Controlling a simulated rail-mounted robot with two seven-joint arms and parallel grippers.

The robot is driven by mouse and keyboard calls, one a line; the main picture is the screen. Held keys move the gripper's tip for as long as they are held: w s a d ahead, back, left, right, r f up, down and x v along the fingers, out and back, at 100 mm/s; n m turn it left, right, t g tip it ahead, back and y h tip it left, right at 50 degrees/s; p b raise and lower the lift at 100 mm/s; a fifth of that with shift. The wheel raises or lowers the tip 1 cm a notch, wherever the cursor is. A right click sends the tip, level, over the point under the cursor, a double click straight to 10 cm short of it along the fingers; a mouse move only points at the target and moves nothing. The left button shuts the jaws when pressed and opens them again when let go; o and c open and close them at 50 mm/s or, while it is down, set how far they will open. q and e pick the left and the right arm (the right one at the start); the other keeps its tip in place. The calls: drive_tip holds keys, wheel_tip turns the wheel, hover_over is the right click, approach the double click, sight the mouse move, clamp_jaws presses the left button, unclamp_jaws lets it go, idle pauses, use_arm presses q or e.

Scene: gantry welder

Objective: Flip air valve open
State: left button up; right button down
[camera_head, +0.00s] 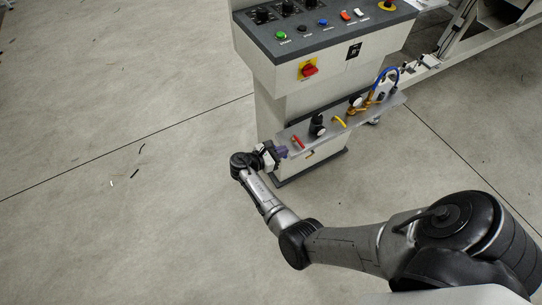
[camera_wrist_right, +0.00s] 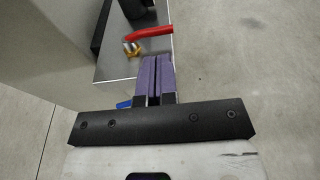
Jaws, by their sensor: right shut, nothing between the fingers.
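A small valve with a red lever handle (camera_head: 298,142) sits at the near left end of the grey shelf on the machine pedestal. In the right wrist view its red handle (camera_wrist_right: 150,33) lies nearly crosswise above a brass body (camera_wrist_right: 131,49). My right gripper (camera_head: 284,151) has purple fingers and is just left of this valve. In the right wrist view the fingers (camera_wrist_right: 153,58) are shut together and empty, just below the red handle in the picture. A small gap seems to separate them from the handle. My left gripper is out of view.
The shelf (camera_head: 367,119) also carries a black regulator (camera_head: 317,126), a yellow lever (camera_head: 339,121), and brass fittings with a blue hose (camera_head: 386,74). Above is a control panel (camera_head: 320,32) with a red rotary switch (camera_head: 309,70). The floor at left is open.

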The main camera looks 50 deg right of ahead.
sight(294, 152)
drive_tip(key=b+x, duration=0.1)
drive_tip(key=x, duration=0.3)
drive_tip(key=shift+s+d+f, duration=0.1)
drive_tip(key=shift+d+f, duration=0.05)
drive_tip(key=shift+d, duration=0.1)
drive_tip(key=shift+s+d, duration=0.2)
drive_tip(key=shift+d, duration=0.25)
